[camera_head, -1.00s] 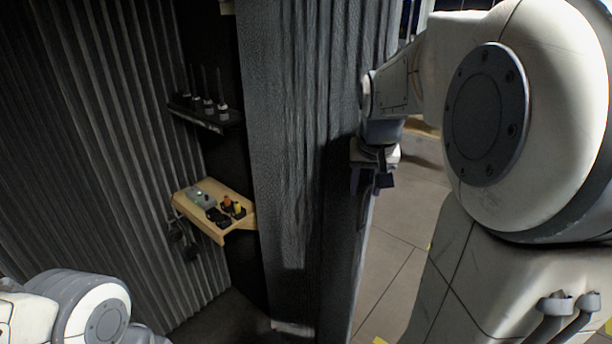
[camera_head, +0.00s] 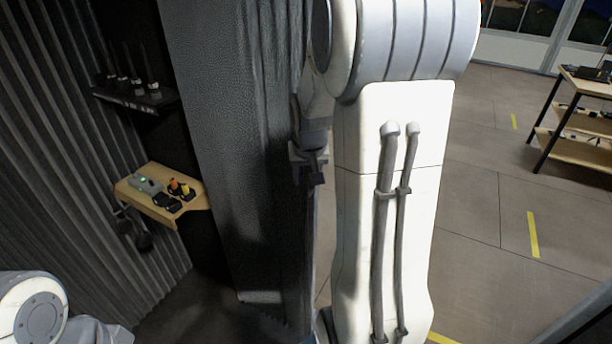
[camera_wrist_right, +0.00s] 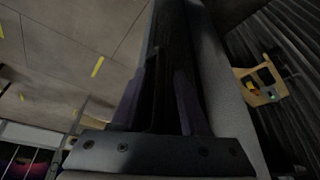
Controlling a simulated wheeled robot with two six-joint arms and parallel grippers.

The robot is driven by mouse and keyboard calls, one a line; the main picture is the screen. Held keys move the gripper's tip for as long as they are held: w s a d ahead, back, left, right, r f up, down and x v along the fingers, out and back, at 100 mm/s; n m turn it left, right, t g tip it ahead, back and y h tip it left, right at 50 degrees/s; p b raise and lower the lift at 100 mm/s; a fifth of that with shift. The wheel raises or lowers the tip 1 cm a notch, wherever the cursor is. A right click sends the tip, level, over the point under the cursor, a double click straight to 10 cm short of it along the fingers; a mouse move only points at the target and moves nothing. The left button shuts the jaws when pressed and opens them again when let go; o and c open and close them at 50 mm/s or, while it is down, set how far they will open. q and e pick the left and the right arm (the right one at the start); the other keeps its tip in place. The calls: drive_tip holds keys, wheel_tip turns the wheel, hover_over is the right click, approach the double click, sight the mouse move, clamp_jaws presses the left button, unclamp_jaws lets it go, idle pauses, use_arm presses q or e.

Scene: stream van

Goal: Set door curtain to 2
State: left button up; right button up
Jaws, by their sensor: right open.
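The door curtain (camera_head: 225,150) is a dark grey, textured hanging sheet in the middle left of the head view. My right gripper (camera_head: 308,172) is at the curtain's right edge, partly hidden by my own arm. In the right wrist view, my right gripper (camera_wrist_right: 158,92) is open, with one finger on each side of a dark strip at the edge of the curtain (camera_wrist_right: 222,85). I cannot tell whether the fingers touch it. My left arm shows at the lower left of the head view, but its gripper is out of view.
A wooden shelf (camera_head: 188,211) with small devices juts out left of the curtain, below a black shelf (camera_head: 135,98) with upright antennas. A corrugated wall (camera_head: 60,190) stands at the left. Open tiled floor (camera_head: 480,215) lies right, with a table (camera_head: 590,84) at far right.

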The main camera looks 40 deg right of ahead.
clamp_jaws()
idle(1.3)
